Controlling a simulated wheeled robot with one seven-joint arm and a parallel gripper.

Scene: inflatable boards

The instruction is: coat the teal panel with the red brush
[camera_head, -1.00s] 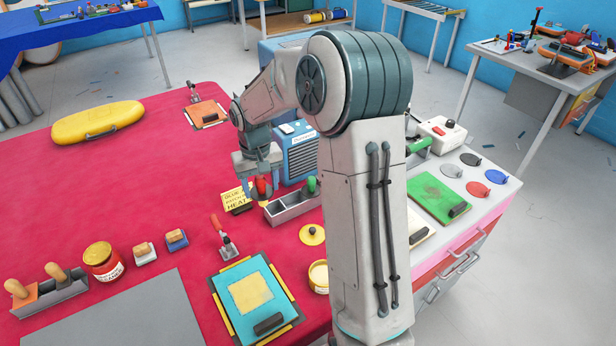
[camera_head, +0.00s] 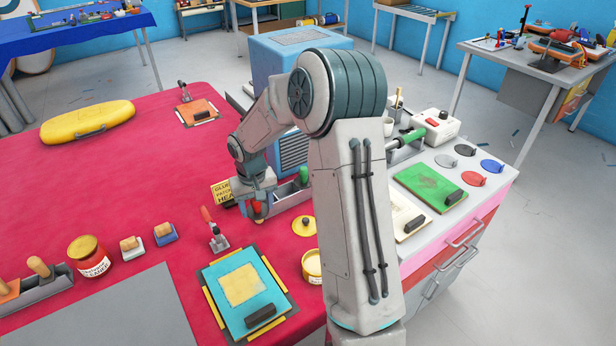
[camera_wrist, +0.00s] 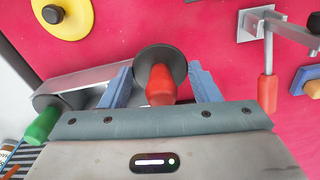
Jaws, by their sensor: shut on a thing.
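The teal panel (camera_head: 215,278) lies flat on the red table near its front edge, with a pale yellow square in its middle and a dark block at its lower right. My gripper (camera_head: 256,212) is above the table, behind the panel, beside the grey brush holder (camera_head: 291,193). It is shut on the red brush (camera_head: 256,207). In the wrist view the red handle (camera_wrist: 161,84) sits between my two blue fingers, with a dark round disc around its far end. I cannot tell whether the brush is clear of the holder. Its bristles are hidden.
An open yellow tin (camera_head: 312,266) stands right of the panel, its yellow lid (camera_head: 304,226) behind it. A red-handled clamp (camera_head: 215,235) stands at the panel's back edge. A green brush (camera_head: 304,175) is in the holder. A yellow sign (camera_head: 221,192) stands behind my gripper.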

